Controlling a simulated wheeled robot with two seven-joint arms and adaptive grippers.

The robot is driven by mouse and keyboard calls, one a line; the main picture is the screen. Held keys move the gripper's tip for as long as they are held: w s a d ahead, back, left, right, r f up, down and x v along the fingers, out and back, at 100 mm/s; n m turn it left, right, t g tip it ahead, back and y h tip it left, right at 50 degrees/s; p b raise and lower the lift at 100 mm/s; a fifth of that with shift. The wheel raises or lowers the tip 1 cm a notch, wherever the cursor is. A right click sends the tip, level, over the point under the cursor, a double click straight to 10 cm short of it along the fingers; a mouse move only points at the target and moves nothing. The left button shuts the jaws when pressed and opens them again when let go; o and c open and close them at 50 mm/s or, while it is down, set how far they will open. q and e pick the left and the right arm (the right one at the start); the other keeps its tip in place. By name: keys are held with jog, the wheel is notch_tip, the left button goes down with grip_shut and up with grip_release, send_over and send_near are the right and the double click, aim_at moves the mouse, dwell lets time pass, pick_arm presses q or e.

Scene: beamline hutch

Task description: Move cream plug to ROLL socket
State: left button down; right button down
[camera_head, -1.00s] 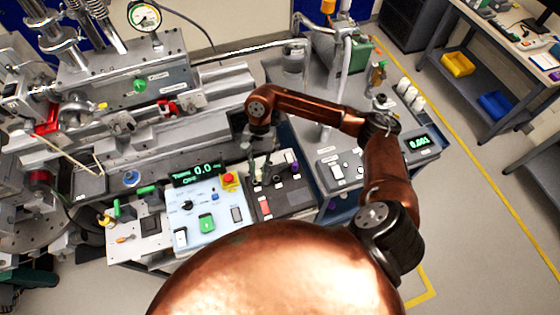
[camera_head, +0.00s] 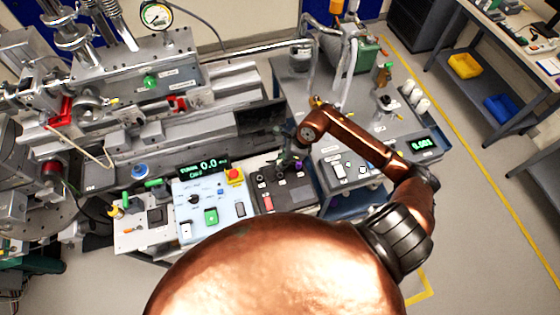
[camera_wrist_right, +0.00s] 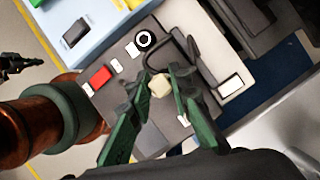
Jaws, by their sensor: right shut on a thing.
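My right gripper (camera_head: 288,163) is over the far edge of the dark grey socket panel (camera_head: 270,204). In the right wrist view its green fingers (camera_wrist_right: 160,88) are shut on a small cream plug (camera_wrist_right: 160,86), held at the fingertips above the panel. A dark cable loops beside the plug. A round black-and-white ring (camera_wrist_right: 144,39) sits on the panel beyond the fingers. Small white labels there are too small to read, so I cannot tell which socket is ROLL. In the head view the fingers and arm hide the plug. My left gripper does not show in the head view.
A pale blue control box (camera_head: 230,212) with a red-and-yellow stop button (camera_head: 235,175) stands left of the panel. A grey box with white switches (camera_head: 345,172) and a readout (camera_head: 420,145) stand to its right. Heavy rig metalwork lies behind.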

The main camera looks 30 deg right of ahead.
jog(key=shift+f+b, duration=1.4)
jog(key=shift+f, duration=1.4)
jog(key=shift+a+b, duration=0.1)
jog(key=shift+b, duration=0.2)
jog(key=shift+f+b, duration=0.45)
jog(key=c, duration=1.7)
grip_release()
jog(key=shift+s+r, duration=0.1)
jog(key=shift+r, duration=0.1)
jog(key=v, duration=1.1)
jog(key=shift+s+r, duration=0.2)
jog(key=shift+r, duration=0.05)
